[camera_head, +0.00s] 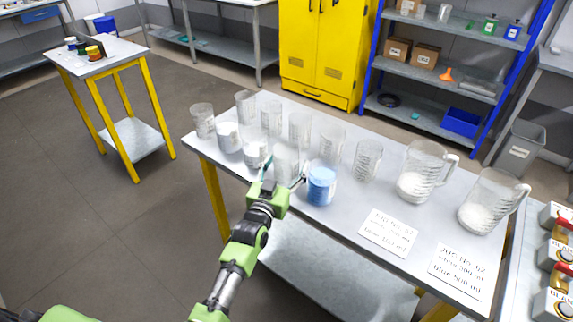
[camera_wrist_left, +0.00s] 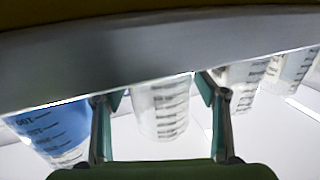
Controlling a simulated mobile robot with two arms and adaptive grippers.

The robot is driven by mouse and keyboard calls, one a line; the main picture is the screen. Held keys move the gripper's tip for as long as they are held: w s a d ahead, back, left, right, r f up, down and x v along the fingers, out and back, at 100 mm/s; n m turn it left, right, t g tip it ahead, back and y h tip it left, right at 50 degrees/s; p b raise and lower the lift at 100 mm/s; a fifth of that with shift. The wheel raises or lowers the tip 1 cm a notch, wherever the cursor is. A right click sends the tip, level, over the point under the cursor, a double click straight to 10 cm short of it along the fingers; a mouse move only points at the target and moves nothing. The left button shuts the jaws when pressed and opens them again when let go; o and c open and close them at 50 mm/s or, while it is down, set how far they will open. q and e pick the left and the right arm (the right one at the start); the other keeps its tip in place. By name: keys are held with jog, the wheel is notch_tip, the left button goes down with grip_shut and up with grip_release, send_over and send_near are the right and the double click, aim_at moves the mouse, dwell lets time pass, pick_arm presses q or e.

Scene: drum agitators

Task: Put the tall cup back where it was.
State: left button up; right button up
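Several clear measuring cups stand on the grey table (camera_head: 335,218). A tall clear cup (camera_head: 287,158) stands at its front edge, just beyond my left gripper (camera_head: 283,176). In the left wrist view, that cup (camera_wrist_left: 161,110) shows between the two spread fingers of the gripper (camera_wrist_left: 160,95), with small gaps at its sides, so the gripper looks open. A blue-filled cup (camera_head: 321,186) stands just right of the fingers. A cup with white contents (camera_head: 256,155) stands just left. I cannot tell surely which cup the task means. My right gripper is not in view.
More clear cups stand behind, including one at the far left (camera_head: 203,120) and one to the right (camera_head: 367,160). Two handled jugs (camera_head: 423,172) (camera_head: 487,203) hold white contents. Two paper labels (camera_head: 388,232) (camera_head: 463,270) lie before them. Neighbouring cups leave little side room.

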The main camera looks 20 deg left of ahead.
pick_arm(q)
jog(key=shift+r, duration=0.25)
jog(key=shift+s+f, duration=0.25)
jog(key=shift+s, duration=0.05)
jog(key=s+b, duration=0.1)
jog(key=s, duration=1)
jog(key=shift+s+a+r, duration=0.15)
jog(key=shift+s+a, duration=0.05)
